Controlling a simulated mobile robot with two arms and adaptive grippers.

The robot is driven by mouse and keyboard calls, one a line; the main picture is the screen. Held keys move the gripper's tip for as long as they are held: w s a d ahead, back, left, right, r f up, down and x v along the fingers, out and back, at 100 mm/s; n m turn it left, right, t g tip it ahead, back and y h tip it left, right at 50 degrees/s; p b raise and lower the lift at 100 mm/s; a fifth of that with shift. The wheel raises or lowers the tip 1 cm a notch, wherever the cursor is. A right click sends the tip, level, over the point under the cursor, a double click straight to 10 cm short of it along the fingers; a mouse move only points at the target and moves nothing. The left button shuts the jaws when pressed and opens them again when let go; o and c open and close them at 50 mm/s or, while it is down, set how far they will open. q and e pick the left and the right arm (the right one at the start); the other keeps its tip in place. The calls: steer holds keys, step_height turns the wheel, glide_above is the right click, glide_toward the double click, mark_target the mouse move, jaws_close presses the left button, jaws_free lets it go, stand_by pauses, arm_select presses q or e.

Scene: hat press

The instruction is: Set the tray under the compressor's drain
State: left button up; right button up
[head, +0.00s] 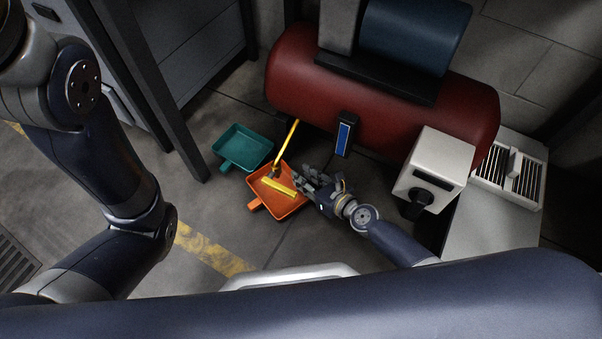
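The compressor is a long red tank (385,95) with a dark blue motor (415,35) on top. A thin yellow pipe (287,142), seemingly its drain, slopes down from the tank's left underside to a dark end. An orange tray (287,210) with a short handle sits on the floor at that dark end; a yellow bar shows within it. A teal tray (242,147) lies on the floor just up and left of it. My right gripper (299,178) is at the orange tray's right rim, its fingers apart; contact is unclear. My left gripper is out of view.
A white box with a black knob (436,168) and a pale bench with a slotted panel (508,176) stand right of my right arm. A dark post (180,120) rises at left. Floor below the orange tray is clear, with a worn yellow line (212,250).

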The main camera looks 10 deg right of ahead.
steer(key=v, duration=1)
steer(key=shift+p, duration=0.45)
steer(key=shift+s+f, duration=0.15)
